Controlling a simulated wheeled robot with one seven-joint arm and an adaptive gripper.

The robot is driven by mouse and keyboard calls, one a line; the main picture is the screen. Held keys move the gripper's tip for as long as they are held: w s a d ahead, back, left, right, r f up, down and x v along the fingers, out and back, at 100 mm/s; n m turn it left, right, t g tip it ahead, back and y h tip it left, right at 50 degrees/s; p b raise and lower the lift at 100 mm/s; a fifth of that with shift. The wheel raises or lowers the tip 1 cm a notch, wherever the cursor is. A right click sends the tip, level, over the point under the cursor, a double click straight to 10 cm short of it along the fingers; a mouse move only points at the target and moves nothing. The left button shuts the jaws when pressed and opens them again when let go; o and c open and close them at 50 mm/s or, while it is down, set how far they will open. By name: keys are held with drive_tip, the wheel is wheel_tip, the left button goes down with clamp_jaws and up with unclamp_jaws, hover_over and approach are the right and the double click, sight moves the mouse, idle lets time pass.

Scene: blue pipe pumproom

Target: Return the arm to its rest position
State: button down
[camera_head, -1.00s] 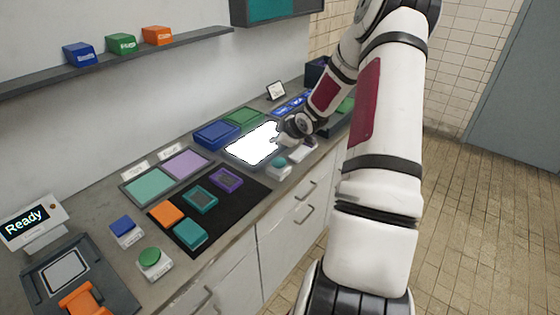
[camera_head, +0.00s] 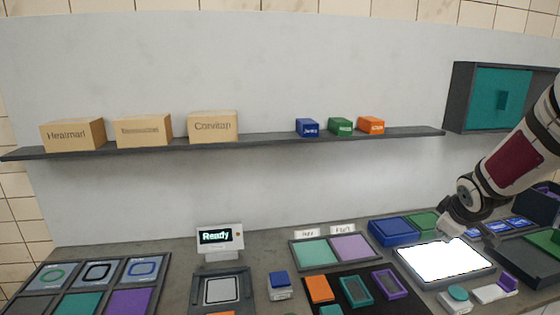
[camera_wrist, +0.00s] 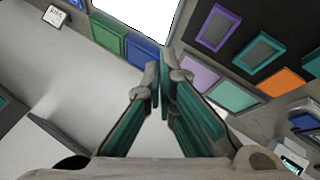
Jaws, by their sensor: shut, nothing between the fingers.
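My gripper (camera_head: 452,226) is at the right of the head view, low by the back edge of the glowing white panel (camera_head: 445,262). In the wrist view my gripper (camera_wrist: 163,78) has its two teal-padded fingers together at the tips, with nothing between them. The glowing white panel also shows at the top of the wrist view (camera_wrist: 135,12). My white arm comes in from the right edge of the head view. Whether the gripper touches the panel or counter cannot be told.
A blue tray (camera_head: 393,231) and a green one (camera_head: 424,223) lie close left of my gripper. A shelf (camera_head: 265,140) with boxes and a wall cabinet (camera_head: 460,97) are above. A "Ready" display (camera_head: 218,238) stands on the counter. The wall between shelf and counter is clear.

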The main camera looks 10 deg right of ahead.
drive_tip(key=s+a+r+m, duration=0.1)
drive_tip(key=s+a+r, duration=0.4)
drive_tip(key=a+r, duration=0.15)
drive_tip(key=s+a+r+m, duration=0.2)
drive_tip(key=s+a+r, duration=0.25)
drive_tip(key=a, duration=0.35)
drive_tip(key=s+a+r+m+y, duration=0.1)
drive_tip(key=s+a+r+y, duration=0.1)
drive_tip(key=s+a, duration=1.2)
drive_tip(key=shift+s+m+g+y, duration=0.4)
drive_tip(key=shift+s+y, duration=0.4)
drive_tip(key=shift+s, duration=0.35)
